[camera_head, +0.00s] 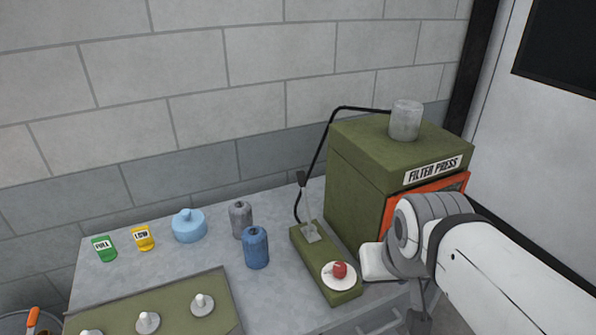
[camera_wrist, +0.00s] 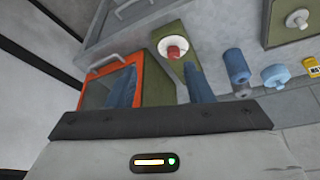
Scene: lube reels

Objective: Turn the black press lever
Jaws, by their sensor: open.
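The black-tipped lever (camera_head: 302,179) stands upright on a pale shaft at the back end of a narrow green control box (camera_head: 310,262). A red button on a white disc (camera_head: 339,270) sits at the box's front end. The box also shows in the wrist view (camera_wrist: 187,70), but I cannot make out the lever there. My gripper (camera_wrist: 160,88) is open, its two dark blue fingers apart with nothing between them. One finger overlaps the orange-framed opening, the other the control box. In the head view my arm covers the front of the filter press, and the fingers cannot be made out.
The green filter press (camera_head: 358,185) stands right of the control box, with a grey cylinder (camera_head: 406,120) on top and a black cable behind. A blue bottle (camera_head: 256,247), a grey bottle (camera_head: 241,220) and a light blue container (camera_head: 189,226) stand left. A green panel (camera_head: 185,305) holds several knobs.

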